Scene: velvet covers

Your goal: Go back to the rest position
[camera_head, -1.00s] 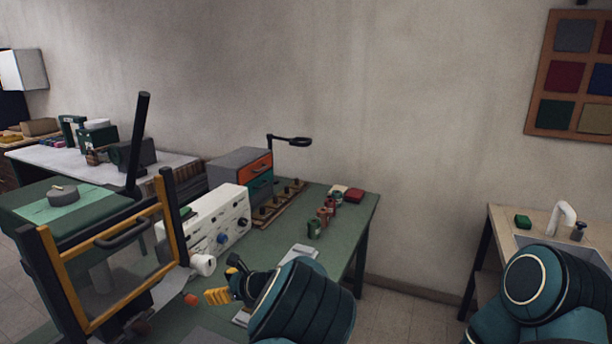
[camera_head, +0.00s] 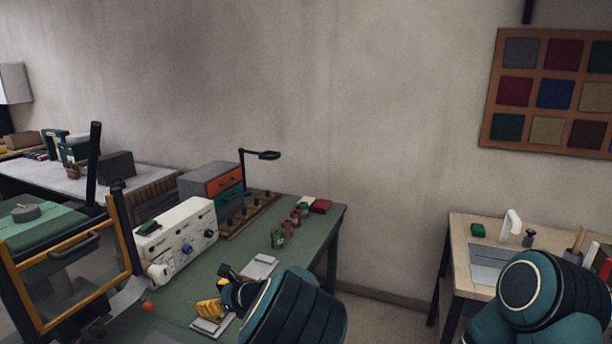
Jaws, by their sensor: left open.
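My left gripper (camera_head: 208,312) shows at the lower middle, over the front part of the green table (camera_head: 222,262). Its yellow fingers are open and I see nothing between them. The dark teal forearm of my left arm hides part of the table behind it. A teal part of my right arm fills the lower right corner in front of the sink bench. My right gripper is out of view.
A white control box (camera_head: 178,236) and a yellow-framed clear guard (camera_head: 85,270) stand left of the gripper. Small jars (camera_head: 278,238), a drawer unit (camera_head: 211,187) and a lamp (camera_head: 262,155) stand farther back. A sink bench (camera_head: 458,238) is at right, beyond a floor gap.

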